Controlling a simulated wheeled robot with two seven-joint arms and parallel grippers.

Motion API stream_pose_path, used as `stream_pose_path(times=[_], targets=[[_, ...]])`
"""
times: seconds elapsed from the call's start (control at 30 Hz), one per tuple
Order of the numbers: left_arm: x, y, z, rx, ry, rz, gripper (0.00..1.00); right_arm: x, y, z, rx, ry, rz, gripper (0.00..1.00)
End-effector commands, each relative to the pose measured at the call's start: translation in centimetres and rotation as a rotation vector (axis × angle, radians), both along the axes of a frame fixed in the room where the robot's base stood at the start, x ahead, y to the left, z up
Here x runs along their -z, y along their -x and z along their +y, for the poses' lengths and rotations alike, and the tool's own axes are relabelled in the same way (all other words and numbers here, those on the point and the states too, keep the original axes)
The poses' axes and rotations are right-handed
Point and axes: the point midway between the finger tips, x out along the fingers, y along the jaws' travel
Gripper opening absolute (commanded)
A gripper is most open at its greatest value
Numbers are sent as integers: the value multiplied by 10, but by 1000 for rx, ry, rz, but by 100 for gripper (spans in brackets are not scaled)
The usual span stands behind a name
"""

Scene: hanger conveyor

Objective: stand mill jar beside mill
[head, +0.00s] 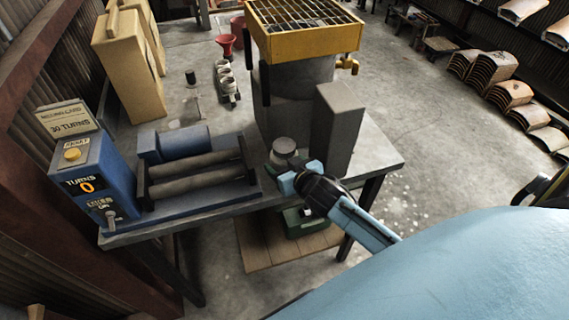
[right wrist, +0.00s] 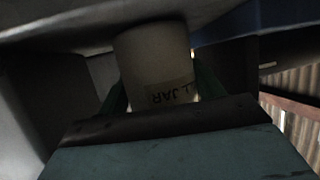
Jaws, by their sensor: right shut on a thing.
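The mill jar (head: 284,147) is a pale grey cylinder with a lid, just right of the mill near the bench's front edge. The mill (head: 200,186) has a dark blue frame with two grey rollers, which look empty. My right gripper (head: 296,170) reaches in from the front right and is shut on the jar. In the right wrist view the jar (right wrist: 155,62) sits between the green fingers, its label partly readable as "LL JAR", upside down in the picture. I cannot tell whether its base touches the bench. My left gripper is not in view.
A blue counter box (head: 88,184) reading TURNS 0 stands left of the mill, with a "30 TURNS" sign (head: 68,122). A tall grey block (head: 338,128) stands close right of the jar. A yellow-topped grated tub (head: 300,40) is behind. A green item (head: 303,222) sits below on a wooden shelf.

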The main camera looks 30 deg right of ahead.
Motion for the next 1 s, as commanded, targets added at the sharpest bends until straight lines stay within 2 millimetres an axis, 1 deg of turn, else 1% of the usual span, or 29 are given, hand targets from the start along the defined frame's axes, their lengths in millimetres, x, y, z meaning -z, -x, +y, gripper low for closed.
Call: stream_pose_path(times=[0.07, 0.1, 0.23, 0.47, 0.6, 0.67, 0.77, 1.0], targets=[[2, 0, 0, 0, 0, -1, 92, 1, -1, 0, -1, -1, -6, 20], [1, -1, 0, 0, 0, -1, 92, 2, 0, 0, 1, 0, 1, 72], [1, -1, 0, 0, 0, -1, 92, 2, 0, 0, 0, 0, 1, 89], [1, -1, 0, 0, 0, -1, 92, 2, 0, 0, 0, 0, 1, 89], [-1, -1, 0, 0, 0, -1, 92, -2, 3, 0, 0, 0, 2, 89], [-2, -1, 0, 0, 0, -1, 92, -3, 9, 0, 0, -1, 4, 89], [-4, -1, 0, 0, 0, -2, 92, -10, 25, 1, 1, -2, 3, 89], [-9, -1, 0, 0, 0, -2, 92, -29, 71, 3, 1, -2, 4, 89]])
